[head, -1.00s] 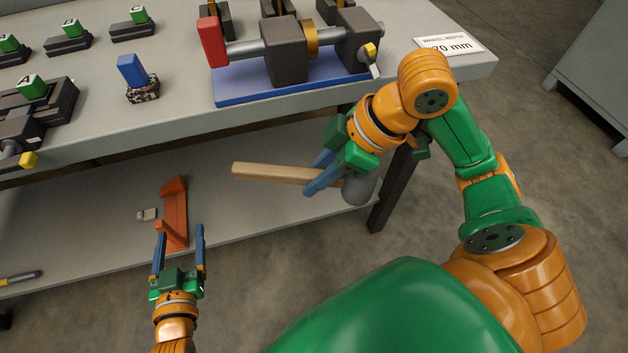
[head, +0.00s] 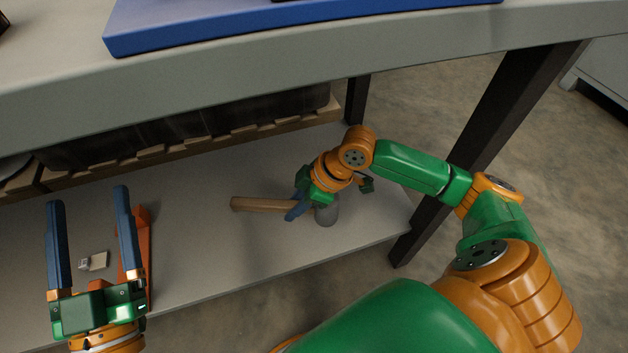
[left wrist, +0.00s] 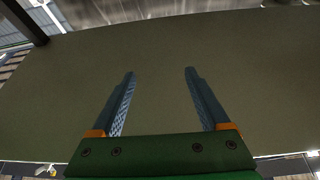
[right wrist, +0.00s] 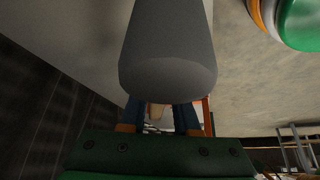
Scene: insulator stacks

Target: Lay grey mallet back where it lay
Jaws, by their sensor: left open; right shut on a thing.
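The grey mallet has a wooden handle (head: 262,205) and a grey cylindrical head (head: 326,211). My right gripper (head: 296,207) is shut on the handle close to the head, low over the right part of the lower shelf (head: 230,250). I cannot tell whether the mallet touches the shelf. In the right wrist view the mallet head (right wrist: 168,50) fills the upper middle and hides much of the fingers. My left gripper (head: 88,215) is open and empty at the left; its spread fingers also show in the left wrist view (left wrist: 160,85).
An orange bracket-like piece (head: 140,245) and a small pale object (head: 94,262) lie on the shelf at the left. Dark bins (head: 190,130) on a wooden pallet line the back. The tabletop edge (head: 250,75) overhangs above. A dark table leg (head: 480,140) stands right.

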